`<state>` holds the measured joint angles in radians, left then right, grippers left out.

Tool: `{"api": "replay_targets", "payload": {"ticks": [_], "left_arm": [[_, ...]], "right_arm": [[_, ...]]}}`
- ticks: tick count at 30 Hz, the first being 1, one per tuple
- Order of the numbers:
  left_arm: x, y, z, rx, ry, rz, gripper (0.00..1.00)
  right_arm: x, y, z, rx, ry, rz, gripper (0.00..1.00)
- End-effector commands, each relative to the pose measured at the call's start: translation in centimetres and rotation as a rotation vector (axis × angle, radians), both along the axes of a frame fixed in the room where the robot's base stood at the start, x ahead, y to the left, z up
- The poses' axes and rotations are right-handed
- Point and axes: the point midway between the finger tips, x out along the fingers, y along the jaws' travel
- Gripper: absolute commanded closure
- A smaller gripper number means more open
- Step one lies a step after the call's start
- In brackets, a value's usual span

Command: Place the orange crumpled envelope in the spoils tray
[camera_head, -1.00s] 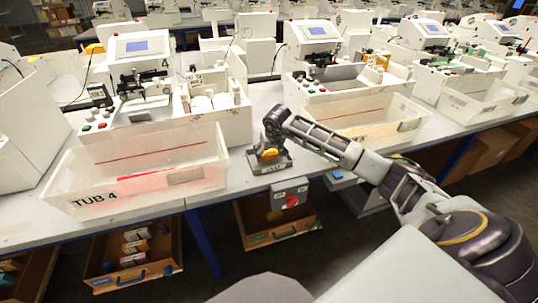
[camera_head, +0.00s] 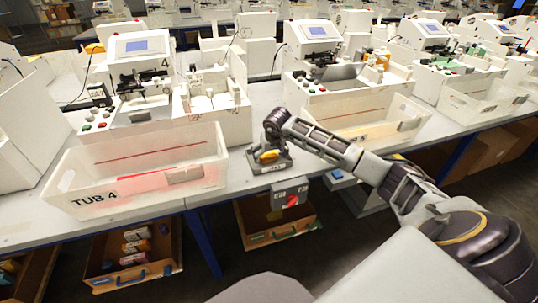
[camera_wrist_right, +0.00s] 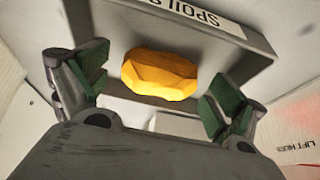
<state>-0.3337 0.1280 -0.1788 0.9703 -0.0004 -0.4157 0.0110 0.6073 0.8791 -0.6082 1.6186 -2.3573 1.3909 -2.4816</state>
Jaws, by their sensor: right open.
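The orange crumpled envelope (camera_head: 267,156) lies in the small grey spoils tray (camera_head: 283,166) at the table's front edge, between two large tubs. The right wrist view shows the faceted envelope (camera_wrist_right: 160,74) inside the tray, near the wall (camera_wrist_right: 235,52) labelled "SPOILS". My right gripper (camera_head: 272,147) is just above the tray. In the wrist view its green-padded fingers (camera_wrist_right: 156,90) are spread on either side of the envelope, with visible gaps between them and it. My left gripper is not in view.
Tub 4 (camera_head: 95,199), a translucent bin, stands left of the tray. Another translucent tub (camera_head: 345,141) stands to the right. White machines (camera_head: 140,65) line the bench behind. A grey box with a red knob (camera_head: 290,193) hangs below the table edge, above an open wooden drawer (camera_head: 277,237).

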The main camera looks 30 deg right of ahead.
Motion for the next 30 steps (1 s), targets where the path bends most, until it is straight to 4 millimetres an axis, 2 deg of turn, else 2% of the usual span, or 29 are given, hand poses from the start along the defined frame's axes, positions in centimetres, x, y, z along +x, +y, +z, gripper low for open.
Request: {"api": "replay_targets", "payload": {"ticks": [10,14,30], "left_arm": [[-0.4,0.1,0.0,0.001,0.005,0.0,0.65],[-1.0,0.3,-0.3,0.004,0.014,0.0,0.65],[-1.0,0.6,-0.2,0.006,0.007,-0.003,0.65]], "right_arm": [[0.0,0.0,0.3,0.001,0.0,0.0,0.05],[-0.3,0.0,1.1,0.0,-0.002,0.0,0.05],[-3.1,0.7,8.1,-0.002,-0.003,0.001,0.05]]}}
